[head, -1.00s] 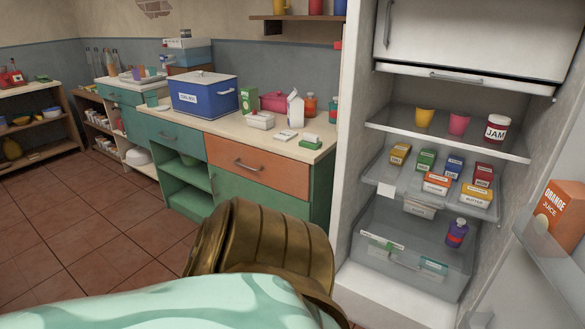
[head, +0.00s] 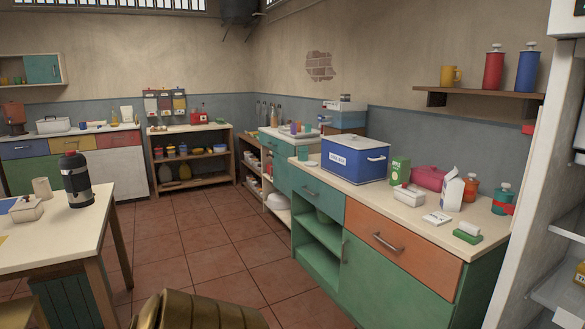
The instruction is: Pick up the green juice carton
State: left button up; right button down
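The green juice carton (head: 400,170) stands upright on the counter (head: 350,190), with a white label on its front. It is just right of the blue cooler box (head: 342,158) and behind a small white container (head: 408,196). A brassy rounded part of my own body is at the bottom edge, well short of the counter.
A white carton (head: 453,188), red and teal bottles and a green-and-white item (head: 467,234) share the counter's right end. The fridge (head: 540,200) edges the right side. A table with a dark flask (head: 75,180) stands left. Tiled floor (head: 200,240) between is clear.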

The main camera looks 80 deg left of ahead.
aim_at(400, 168)
jog(key=u, duration=1.7)
